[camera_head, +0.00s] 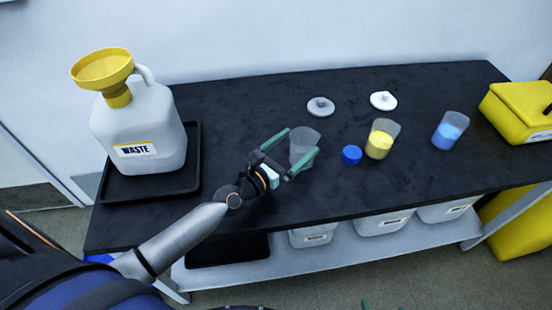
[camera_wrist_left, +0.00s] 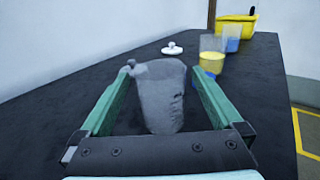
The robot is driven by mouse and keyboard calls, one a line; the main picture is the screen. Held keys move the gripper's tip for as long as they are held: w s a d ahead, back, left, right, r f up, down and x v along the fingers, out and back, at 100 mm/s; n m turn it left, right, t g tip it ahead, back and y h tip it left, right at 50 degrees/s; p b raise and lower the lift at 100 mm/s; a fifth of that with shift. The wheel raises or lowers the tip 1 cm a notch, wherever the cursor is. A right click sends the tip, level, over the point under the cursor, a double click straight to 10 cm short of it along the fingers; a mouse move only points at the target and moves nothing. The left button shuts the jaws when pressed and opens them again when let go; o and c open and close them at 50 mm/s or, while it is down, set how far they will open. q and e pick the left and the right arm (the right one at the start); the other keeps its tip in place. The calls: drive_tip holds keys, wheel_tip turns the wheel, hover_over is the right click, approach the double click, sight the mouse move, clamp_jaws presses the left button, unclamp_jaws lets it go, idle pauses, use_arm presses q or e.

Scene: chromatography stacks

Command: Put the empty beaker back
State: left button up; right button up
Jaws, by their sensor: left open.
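The empty beaker (camera_head: 304,146) is grey and translucent and appears to stand upright on the black bench top. My left gripper (camera_head: 303,142) is open, with one green finger on each side of the beaker. In the left wrist view the beaker (camera_wrist_left: 163,100) sits between the two open fingers, with a gap visible on the right; contact on the left is unclear. Of my right gripper, only a small green tip (camera_head: 365,303) seems to show at the bottom edge of the head view.
A yellow-filled beaker (camera_head: 378,145), a blue cap (camera_head: 352,155) and a blue-filled beaker (camera_head: 449,134) stand to the right. A grey lid (camera_head: 320,106) and white lid (camera_head: 383,100) lie behind. The waste jug (camera_head: 140,130) with yellow funnel (camera_head: 104,70) stands on a black tray (camera_head: 194,165) left.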

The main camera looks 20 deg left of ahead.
use_arm(q)
drive_tip(key=b+v, duration=0.1)
drive_tip(key=v, duration=0.8)
drive_tip(key=shift+s+a+b, duration=0.1)
drive_tip(key=shift+b, duration=0.2)
drive_tip(key=shift+s+a+r, duration=0.1)
drive_tip(key=shift+s+a, duration=0.05)
drive_tip(key=shift+s, duration=0.45)
